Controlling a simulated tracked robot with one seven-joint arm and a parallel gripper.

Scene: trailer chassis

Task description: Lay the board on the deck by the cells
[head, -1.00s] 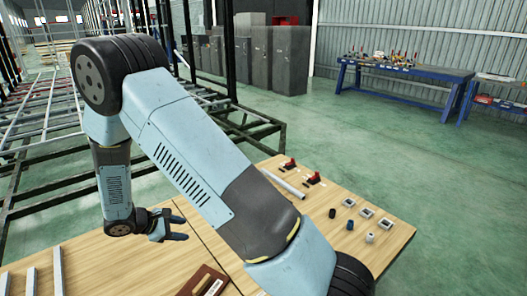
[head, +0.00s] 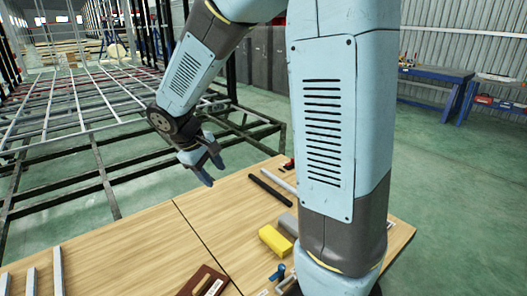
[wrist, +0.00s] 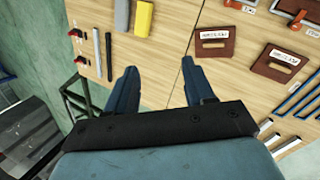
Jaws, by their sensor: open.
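My gripper (head: 211,173) is open and empty over the far edge of the wooden top (head: 130,245) in the head view. In the wrist view its two fingers (wrist: 163,87) stand apart with bare wood between them. A reddish-brown board with a white label (wrist: 213,47) lies flat beyond the right finger. A second like it (wrist: 277,65) lies further right. One brown board (head: 204,281) shows at the bottom of the head view, partly cut off. I cannot make out which things are the cells.
A yellow block (head: 275,240), a grey block (head: 289,222) and a dark bar (head: 270,190) lie on the top. Red-black clamps (wrist: 76,33) sit at its edge. Pale bars (head: 58,270) lie at left. A metal frame (head: 90,100) stands behind. The top's left middle is bare.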

